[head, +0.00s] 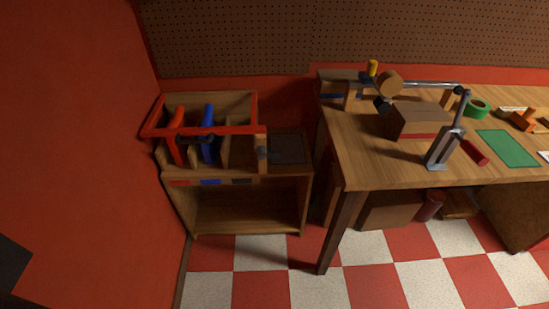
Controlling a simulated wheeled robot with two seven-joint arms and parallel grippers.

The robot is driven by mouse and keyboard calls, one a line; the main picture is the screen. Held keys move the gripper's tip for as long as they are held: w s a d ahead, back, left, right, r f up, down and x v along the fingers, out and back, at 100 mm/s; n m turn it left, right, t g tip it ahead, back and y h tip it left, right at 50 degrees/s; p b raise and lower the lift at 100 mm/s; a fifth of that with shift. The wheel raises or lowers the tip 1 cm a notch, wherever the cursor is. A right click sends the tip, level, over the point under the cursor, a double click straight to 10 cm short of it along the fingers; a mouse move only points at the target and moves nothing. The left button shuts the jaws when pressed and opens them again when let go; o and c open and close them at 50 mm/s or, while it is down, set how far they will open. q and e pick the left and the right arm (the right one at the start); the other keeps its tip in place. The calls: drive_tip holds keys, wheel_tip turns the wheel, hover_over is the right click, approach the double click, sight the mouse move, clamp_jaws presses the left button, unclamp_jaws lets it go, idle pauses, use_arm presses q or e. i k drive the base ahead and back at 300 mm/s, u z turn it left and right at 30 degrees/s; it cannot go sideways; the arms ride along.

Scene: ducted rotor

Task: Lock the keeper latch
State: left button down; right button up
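A wooden cabinet (248,176) stands against the red wall at the left. A red bar frame (204,133) lies across its rack, above a red-handled tool (176,136) and a blue-handled tool (208,145) standing upright in the slots. A small dark fitting (263,153) sits on a wooden block near the bar's right end. It may be the keeper latch, but it is too small to tell whether it is locked. Neither of my grippers is in view.
Right of the cabinet, a wooden workbench (390,167) carries a lamp (446,140), a cardboard box (418,119), green tape (476,109) and a green mat (510,148). Boxes sit under it. The checkered floor (305,285) in front is clear.

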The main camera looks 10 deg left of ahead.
sight(272, 155)
drive_tip(key=z, duration=1.05)
drive_tip(key=i, duration=1.25)
drive_tip(key=u, duration=2.2)
